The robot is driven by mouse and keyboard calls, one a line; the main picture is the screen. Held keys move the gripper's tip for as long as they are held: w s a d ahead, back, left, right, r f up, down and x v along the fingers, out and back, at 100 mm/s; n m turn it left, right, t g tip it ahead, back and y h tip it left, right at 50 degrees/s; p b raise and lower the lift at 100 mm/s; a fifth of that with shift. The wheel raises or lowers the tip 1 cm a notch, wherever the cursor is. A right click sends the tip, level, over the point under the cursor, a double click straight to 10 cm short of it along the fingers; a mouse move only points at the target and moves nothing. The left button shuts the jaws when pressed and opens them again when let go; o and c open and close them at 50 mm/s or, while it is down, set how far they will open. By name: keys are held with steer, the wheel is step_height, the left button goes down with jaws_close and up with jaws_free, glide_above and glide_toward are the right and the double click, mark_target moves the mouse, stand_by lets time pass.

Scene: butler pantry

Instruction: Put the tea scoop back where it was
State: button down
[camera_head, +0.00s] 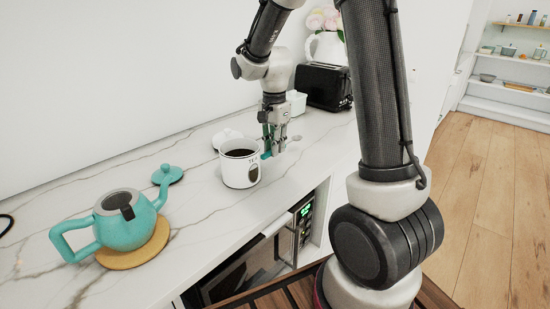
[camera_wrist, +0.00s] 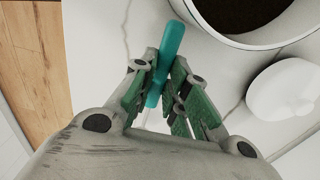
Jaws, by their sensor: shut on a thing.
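My gripper (camera_head: 274,150) is low over the marble counter, just right of the white mug, and shut on the teal handle of the tea scoop (camera_head: 266,155). In the wrist view the teal tea scoop (camera_wrist: 172,42) runs up between the green-padded fingers (camera_wrist: 161,86). Its other end is mostly hidden by my gripper; a small grey piece to the right of the fingers in the head view may be its bowl. I cannot tell whether the scoop touches the counter.
The white mug (camera_head: 240,172) with dark contents stands close beside the scoop. A white lid (camera_head: 226,137) lies behind it. A teal teapot (camera_head: 126,230) sits on a round wooden trivet (camera_head: 150,256), near its teal lid (camera_head: 168,175). A white canister (camera_head: 297,103) and black toaster (camera_head: 322,86) stand behind.

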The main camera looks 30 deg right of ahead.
mark_target(274, 166)
steer(key=shift+f, duration=2.15)
steer(key=c, duration=1.4)
jaws_free()
steer(key=shift+f, duration=0.15)
step_height(274, 166, up, 12)
steer(key=shift+r, duration=0.1)
steer(key=s+d+r+n+t, duration=0.1)
steer(key=s+n, duration=0.3)
steer(key=s, duration=0.4)
steer(key=s+d+r+n+t, duration=0.1)
steer(key=s+r+n, duration=0.2)
steer(key=s+n, duration=0.2)
steer(key=s+d+r+n+t, duration=0.1)
steer(key=s+r+n+t, duration=0.1)
steer(key=s, duration=0.9)
steer(key=shift+d+r+n, duration=0.2)
steer(key=shift+r+n, duration=0.05)
steer(key=shift+n, duration=0.4)
steer(key=shift+d+r+n, duration=0.2)
steer(key=shift+n, duration=0.45)
